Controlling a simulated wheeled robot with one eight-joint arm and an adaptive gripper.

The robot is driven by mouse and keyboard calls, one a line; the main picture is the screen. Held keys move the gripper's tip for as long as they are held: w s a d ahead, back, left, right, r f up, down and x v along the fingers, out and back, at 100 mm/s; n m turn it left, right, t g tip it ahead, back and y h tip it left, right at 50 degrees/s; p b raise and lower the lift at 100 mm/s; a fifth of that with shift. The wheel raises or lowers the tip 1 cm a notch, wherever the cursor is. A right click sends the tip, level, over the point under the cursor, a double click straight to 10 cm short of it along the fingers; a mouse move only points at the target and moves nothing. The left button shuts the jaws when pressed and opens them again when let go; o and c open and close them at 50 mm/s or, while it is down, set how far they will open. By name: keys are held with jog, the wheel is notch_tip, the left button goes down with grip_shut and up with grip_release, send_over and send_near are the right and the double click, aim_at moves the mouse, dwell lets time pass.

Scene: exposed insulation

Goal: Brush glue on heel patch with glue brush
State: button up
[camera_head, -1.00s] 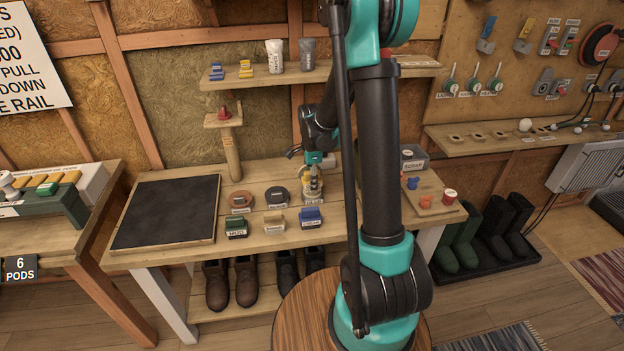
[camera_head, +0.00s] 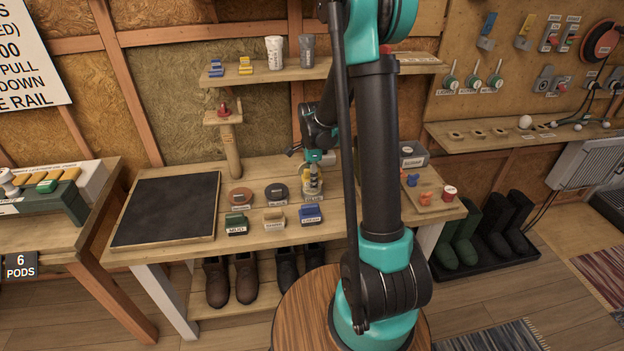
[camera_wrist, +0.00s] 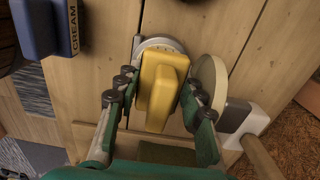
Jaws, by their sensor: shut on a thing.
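My gripper (camera_wrist: 157,90) points down with its two fingers on either side of a yellow block-like handle (camera_wrist: 160,82), which I take for the glue brush, and is shut on it. The round pale rim of the glue jar (camera_wrist: 150,43) shows behind the handle. In the head view my gripper (camera_head: 314,170) is small and just over the labelled jar (camera_head: 314,192) on the bench; the brush's lower end is hidden. A post (camera_head: 231,150) with a small red piece (camera_head: 223,112) on top stands left of it.
Two round tins (camera_head: 240,197) (camera_head: 277,193) and several labelled brushes, including blue CREAM (camera_head: 310,214), sit left and front of the jar. A dark mat (camera_head: 168,210) covers the bench's left. A SCRAP box (camera_head: 412,155) and small tray items stand right. A shelf (camera_head: 330,73) hangs behind.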

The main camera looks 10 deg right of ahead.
jog(key=shift+f, duration=0.4)
dwell(1.1)
jog(key=shift+r, duration=3.5)
